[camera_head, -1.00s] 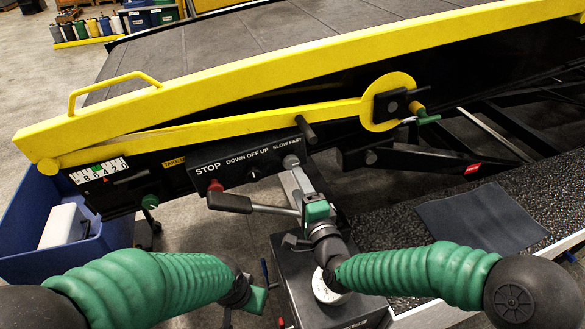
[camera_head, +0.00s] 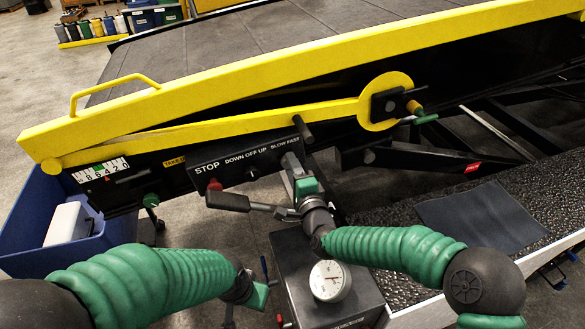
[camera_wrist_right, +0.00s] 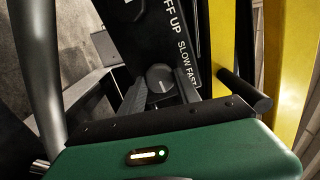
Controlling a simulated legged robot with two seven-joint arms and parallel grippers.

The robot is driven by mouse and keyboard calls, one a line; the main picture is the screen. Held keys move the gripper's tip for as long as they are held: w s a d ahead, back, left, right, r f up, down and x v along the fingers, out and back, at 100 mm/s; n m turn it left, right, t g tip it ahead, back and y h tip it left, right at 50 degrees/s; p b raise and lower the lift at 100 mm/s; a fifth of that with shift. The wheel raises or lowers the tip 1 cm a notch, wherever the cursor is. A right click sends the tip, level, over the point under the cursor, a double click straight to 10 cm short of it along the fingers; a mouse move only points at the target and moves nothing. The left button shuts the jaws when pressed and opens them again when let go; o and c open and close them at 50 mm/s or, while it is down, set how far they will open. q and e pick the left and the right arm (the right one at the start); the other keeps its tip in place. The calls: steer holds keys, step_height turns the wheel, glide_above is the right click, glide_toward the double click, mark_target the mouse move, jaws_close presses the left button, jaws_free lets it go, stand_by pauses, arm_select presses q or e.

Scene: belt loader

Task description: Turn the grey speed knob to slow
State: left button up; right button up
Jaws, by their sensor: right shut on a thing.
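The grey speed knob (camera_wrist_right: 160,77) is on the black control panel (camera_head: 240,164), beside the "SLOW FAST" lettering, in the right wrist view. My right gripper (camera_wrist_right: 160,88) is at the knob, with a finger on each side, shut on it. In the head view my right gripper (camera_head: 291,165) reaches up to the right end of the panel and mostly hides the knob. The knob's exact pointer direction is hard to tell. My left gripper (camera_head: 257,294) hangs low, away from the panel; its fingers are too unclear to tell open or shut.
A red stop button (camera_head: 214,184) sits at the panel's left. A lever with a dark grip (camera_head: 228,201) sticks out below the panel, close to my right gripper. A yellow rail (camera_head: 250,75) runs above. A white dial (camera_head: 329,281) stands below on a grey box.

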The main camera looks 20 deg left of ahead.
steer(key=shift+f, duration=0.1)
jaws_close()
steer(key=shift+f, duration=0.1)
steer(key=shift+f+n+b, duration=0.2)
steer(key=shift+n+b, duration=5.6)
steer(key=shift+n, duration=3.2)
